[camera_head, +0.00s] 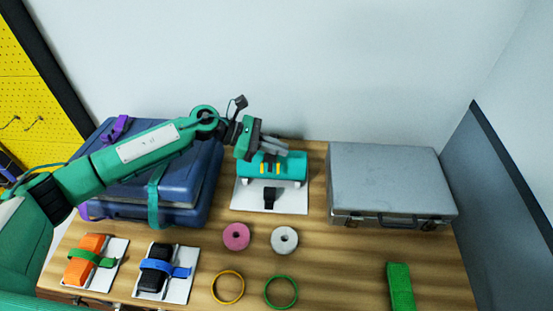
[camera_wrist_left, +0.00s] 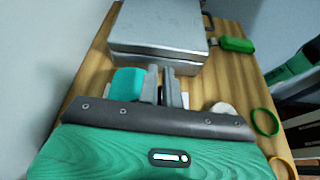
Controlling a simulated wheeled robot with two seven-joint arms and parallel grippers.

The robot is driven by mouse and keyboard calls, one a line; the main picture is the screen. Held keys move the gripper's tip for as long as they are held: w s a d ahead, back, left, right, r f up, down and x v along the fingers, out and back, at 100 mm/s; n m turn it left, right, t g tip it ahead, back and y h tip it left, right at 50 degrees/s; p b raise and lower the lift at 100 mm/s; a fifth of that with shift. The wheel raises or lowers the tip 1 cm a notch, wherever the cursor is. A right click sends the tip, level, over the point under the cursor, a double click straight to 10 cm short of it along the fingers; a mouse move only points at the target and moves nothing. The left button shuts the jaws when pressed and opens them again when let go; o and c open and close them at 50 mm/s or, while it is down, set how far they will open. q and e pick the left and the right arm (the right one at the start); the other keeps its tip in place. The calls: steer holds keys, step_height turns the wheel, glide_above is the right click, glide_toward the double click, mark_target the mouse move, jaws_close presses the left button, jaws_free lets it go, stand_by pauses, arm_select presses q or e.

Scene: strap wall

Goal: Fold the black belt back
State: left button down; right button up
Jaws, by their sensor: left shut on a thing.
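The black belt (camera_head: 270,196) lies over a teal block (camera_head: 292,168) on a white plate (camera_head: 240,200) in the middle of the table. One end hangs down the front onto the plate. Yellow marks show beside the belt on the block. My left gripper (camera_head: 277,147) is at the top back of the block, shut on the black belt; the held part is mostly hidden. In the left wrist view the fingers (camera_wrist_left: 164,88) are close together, with the teal block (camera_wrist_left: 127,85) beside them. My right gripper is not in view.
A blue case (camera_head: 205,190) with straps stands left, under my arm. A silver case (camera_head: 385,180) stands right. Orange (camera_head: 88,250) and black (camera_head: 155,268) strapped blocks, a pink roll (camera_head: 236,225), a white roll (camera_head: 274,239), rings and a green block (camera_head: 401,287) lie in front.

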arm_select(q)
steer(key=w+r+n+g+b, duration=0.2)
steer(key=w+r+n+b, duration=0.1)
steer(key=w+b, duration=0.3)
steer(key=shift+w+n+g, duration=0.3)
steer(key=shift+w, duration=0.85)
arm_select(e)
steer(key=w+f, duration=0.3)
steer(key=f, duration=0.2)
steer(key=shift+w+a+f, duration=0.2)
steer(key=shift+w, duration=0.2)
arm_select(q)
steer(key=c, duration=1.6)
jaws_free()
